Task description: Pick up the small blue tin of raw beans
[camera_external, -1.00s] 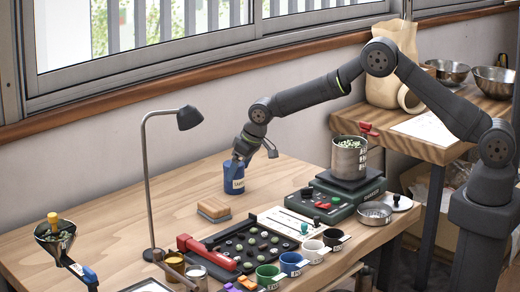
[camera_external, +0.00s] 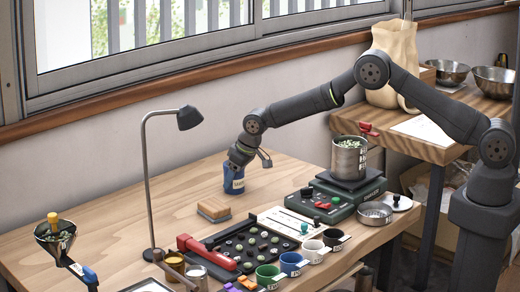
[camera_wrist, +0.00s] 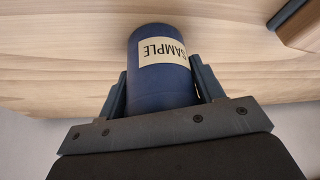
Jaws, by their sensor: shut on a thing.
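The small blue tin (camera_external: 234,184) stands on the wooden table, near the wall. Its cream label reads "SAMPLE" in the wrist view (camera_wrist: 160,88), where it appears upside down. My gripper (camera_external: 236,166) is shut on the tin, with one finger on each side of it. In the wrist view my gripper (camera_wrist: 160,92) has the tin between its dark fingers. I cannot tell whether the tin's base touches the table. The tin's contents are hidden.
A wooden-backed brush or block (camera_external: 213,210) lies just in front of the tin. A desk lamp (camera_external: 148,180) stands to the left. A green scale (camera_external: 334,200) with a metal can (camera_external: 349,158) is to the right. A black tray (camera_external: 245,247) lies in front.

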